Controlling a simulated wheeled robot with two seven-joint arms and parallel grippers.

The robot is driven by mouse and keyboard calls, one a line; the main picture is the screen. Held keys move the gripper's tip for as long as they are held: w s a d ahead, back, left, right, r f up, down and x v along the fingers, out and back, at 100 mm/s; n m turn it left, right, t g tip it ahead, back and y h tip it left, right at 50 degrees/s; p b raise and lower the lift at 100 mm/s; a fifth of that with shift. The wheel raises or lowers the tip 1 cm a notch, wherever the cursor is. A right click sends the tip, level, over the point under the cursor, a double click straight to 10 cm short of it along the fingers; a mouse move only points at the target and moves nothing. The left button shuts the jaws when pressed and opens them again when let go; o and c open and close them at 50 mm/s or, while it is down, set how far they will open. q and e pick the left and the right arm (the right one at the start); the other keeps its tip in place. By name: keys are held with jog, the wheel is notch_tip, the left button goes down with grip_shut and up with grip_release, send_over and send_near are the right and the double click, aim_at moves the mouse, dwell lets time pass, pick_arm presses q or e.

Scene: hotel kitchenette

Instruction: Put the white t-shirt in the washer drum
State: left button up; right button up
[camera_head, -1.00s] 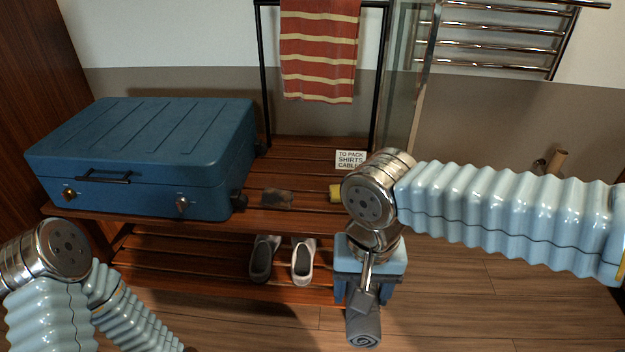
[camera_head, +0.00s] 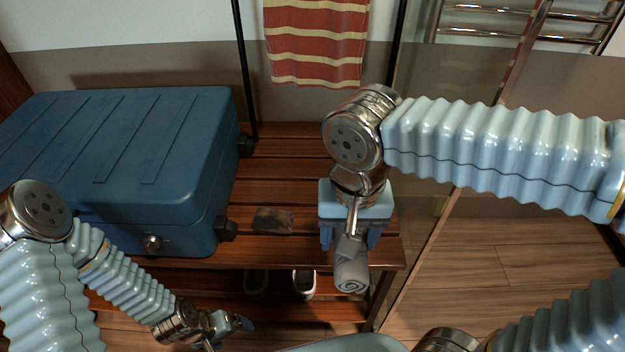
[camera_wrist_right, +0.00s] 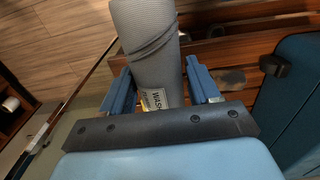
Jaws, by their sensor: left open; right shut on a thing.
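No white t-shirt and no washer drum show in these views. My right gripper (camera_head: 351,244) is shut on a grey rolled cloth (camera_head: 351,272), over the front edge of the slatted bench. In the right wrist view the grey roll (camera_wrist_right: 150,45) lies between the blue fingers of my right gripper (camera_wrist_right: 160,72). A white label (camera_wrist_right: 154,99) on or by the roll reads "WASH", its rest hidden. My left gripper (camera_head: 228,333) is at the bottom of the head view, open and empty, low in front of the bench.
A closed blue suitcase (camera_head: 150,150) stands on the left of the wooden bench (camera_head: 290,170). A flat dark object (camera_head: 274,219) lies on the slats. Shoes (camera_head: 304,284) sit on the lower shelf. A striped towel (camera_head: 316,45) hangs behind. A glass panel (camera_head: 440,110) stands right of the bench.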

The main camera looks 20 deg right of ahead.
jog(key=shift+w+f, duration=0.1)
jog(key=shift+w, duration=0.55)
jog(key=w+f, duration=0.3)
jog(key=w, duration=0.1)
jog(key=w+f, duration=0.3)
jog(key=w, duration=0.1)
jog(key=w+f, duration=0.2)
jog(key=w, duration=0.2)
jog(key=shift+w+a+f+b, duration=0.2)
jog(key=shift+w+f+b, duration=0.1)
jog(key=shift+f+b, duration=0.1)
jog(key=shift+w+f, duration=0.25)
jog(key=shift+f, duration=0.05)
jog(key=shift+w+f, duration=0.2)
jog(key=shift+f, duration=1.5)
jog(key=shift+f+b, duration=0.15)
jog(key=shift+b, duration=0.2)
jog(key=o, duration=1)
